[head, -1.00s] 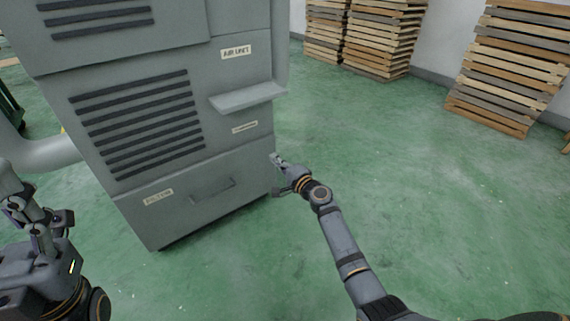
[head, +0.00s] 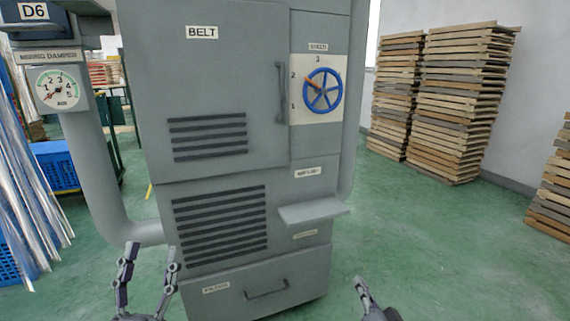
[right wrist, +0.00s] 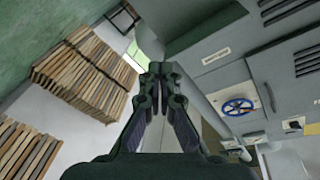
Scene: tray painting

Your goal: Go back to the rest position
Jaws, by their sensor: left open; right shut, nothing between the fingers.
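My left gripper (head: 148,262) stands at the bottom left of the head view, fingers up and spread apart, empty, in front of the grey cabinet (head: 222,90). My right gripper (head: 364,290) shows only partly at the bottom edge of the head view, right of the cabinet's drawer. In the right wrist view my right gripper (right wrist: 159,72) has its fingertips together with nothing between them. Both grippers are apart from the cabinet as far as I can see.
The cabinet has a blue handwheel (head: 322,92), a small shelf (head: 312,211) and a drawer handle (head: 267,290). A grey pipe (head: 100,180) and blue crates (head: 56,166) are at left. Stacked wooden pallets (head: 455,105) stand at the back right. Green floor (head: 450,250) is clear at right.

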